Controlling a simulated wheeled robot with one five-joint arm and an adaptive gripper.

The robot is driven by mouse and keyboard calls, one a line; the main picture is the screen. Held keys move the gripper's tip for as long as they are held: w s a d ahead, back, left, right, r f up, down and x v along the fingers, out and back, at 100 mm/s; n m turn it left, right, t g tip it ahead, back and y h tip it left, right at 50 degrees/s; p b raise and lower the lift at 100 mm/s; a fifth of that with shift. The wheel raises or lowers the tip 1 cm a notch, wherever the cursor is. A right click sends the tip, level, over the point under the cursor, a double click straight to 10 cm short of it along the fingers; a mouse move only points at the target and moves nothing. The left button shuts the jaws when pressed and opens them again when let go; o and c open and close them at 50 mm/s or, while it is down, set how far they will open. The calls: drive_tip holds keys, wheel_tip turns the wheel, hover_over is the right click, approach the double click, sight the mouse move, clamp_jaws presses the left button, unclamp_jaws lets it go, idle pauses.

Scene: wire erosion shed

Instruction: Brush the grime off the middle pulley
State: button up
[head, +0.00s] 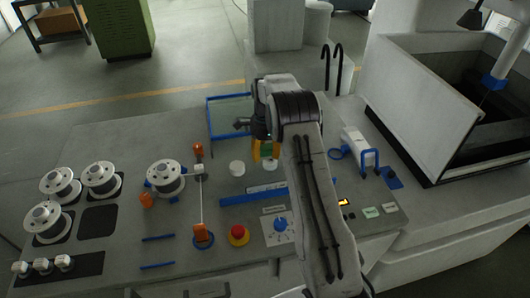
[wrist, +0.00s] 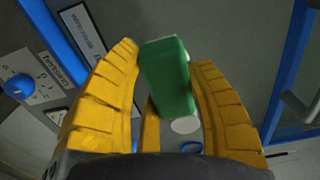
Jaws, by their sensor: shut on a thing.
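My gripper (head: 264,150) is shut on a green block with pale ends, perhaps the brush's handle. In the wrist view the green block (wrist: 167,80) sits tilted between the yellow fingers (wrist: 165,95); any bristles cannot be made out. The gripper is above the bench, right of a white round disc (head: 237,168). Left of the disc, a thin wire runs between an upper orange-and-white guide (head: 198,152) and a lower orange guide on a blue base (head: 203,236). I cannot tell which part is the middle pulley, nor see grime.
Several wire spools (head: 101,178) stand on the left of the bench (head: 120,148). A blue frame (head: 209,120) rises behind the disc. An open machine tank (head: 420,110) stands right.

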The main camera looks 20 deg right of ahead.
sight(276, 161)
drive_tip(key=shift+f+b, duration=0.7)
drive_tip(key=shift+f, duration=0.3)
drive_tip(key=shift+d, duration=0.1)
idle(0.3)
drive_tip(key=shift+s+d+r, duration=0.1)
drive_tip(key=shift+s+d, duration=0.1)
drive_tip(key=shift+d, duration=0.7)
drive_tip(key=shift+s+d+r, duration=0.1)
drive_tip(key=shift+s+d, duration=0.05)
drive_tip(key=shift+d, duration=0.7)
drive_tip(key=shift+d+f, duration=0.15)
drive_tip(key=shift+f, duration=0.05)
drive_tip(key=shift+w+a+f, duration=0.1)
drive_tip(key=shift+w+a, duration=0.05)
drive_tip(key=shift+a, duration=0.85)
drive_tip(key=shift+w+a+f, duration=0.1)
drive_tip(key=shift+a, duration=0.9)
drive_tip(key=shift+r, duration=0.15)
